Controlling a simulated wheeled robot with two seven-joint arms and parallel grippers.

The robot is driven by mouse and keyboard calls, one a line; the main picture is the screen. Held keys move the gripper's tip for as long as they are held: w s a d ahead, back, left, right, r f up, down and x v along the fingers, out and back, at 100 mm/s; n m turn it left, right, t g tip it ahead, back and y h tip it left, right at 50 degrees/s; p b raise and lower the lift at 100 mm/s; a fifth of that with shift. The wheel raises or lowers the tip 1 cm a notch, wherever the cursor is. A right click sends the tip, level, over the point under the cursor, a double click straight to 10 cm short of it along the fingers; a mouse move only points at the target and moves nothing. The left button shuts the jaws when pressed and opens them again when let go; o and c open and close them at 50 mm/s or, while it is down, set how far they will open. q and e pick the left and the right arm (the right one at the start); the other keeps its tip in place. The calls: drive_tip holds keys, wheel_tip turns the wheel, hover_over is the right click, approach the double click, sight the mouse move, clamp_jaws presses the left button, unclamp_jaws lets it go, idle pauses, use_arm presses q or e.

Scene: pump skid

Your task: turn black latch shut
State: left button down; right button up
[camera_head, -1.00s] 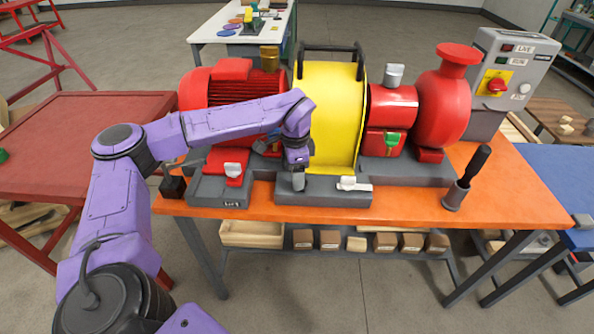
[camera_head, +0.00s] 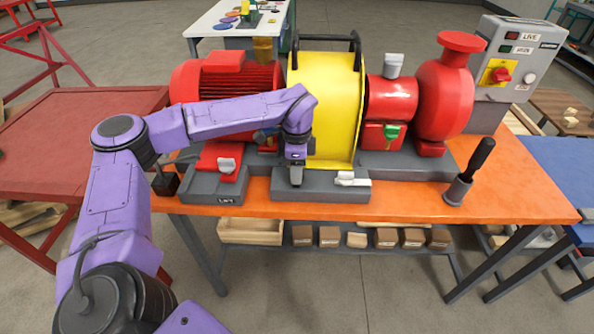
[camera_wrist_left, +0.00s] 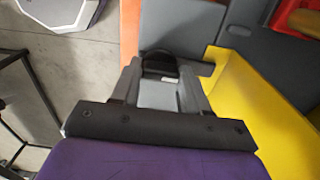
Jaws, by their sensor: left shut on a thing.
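My left gripper (camera_head: 296,181) points down at the grey base block (camera_head: 322,194) in front of the yellow guard (camera_head: 327,110). In the left wrist view its two fingers (camera_wrist_left: 160,76) are either side of a small black latch (camera_wrist_left: 158,61), with a grey surface visible between them. The fingers are closed on the latch. In the head view the gripper hides the latch, so its angle cannot be told there. A white latch (camera_head: 350,179) lies on the same block, to the right of the gripper. My right gripper is not in view.
The red motor (camera_head: 237,84) stands left of the guard and the red pump (camera_head: 443,100) right of it. A black-handled tool stands in a grey holder (camera_head: 457,191) at the right. The orange bench top (camera_head: 400,208) is clear along its front edge.

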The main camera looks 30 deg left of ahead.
use_arm(q)
drive_tip(key=shift+w+r, duration=0.1)
drive_tip(key=shift+r, duration=0.05)
drive_tip(key=c, duration=0.6)
unclamp_jaws()
drive_tip(key=shift+o, duration=0.2)
wheel_tip(320, 180, up, 10)
drive_tip(key=b, duration=0.2)
drive_tip(key=shift+r, duration=0.25)
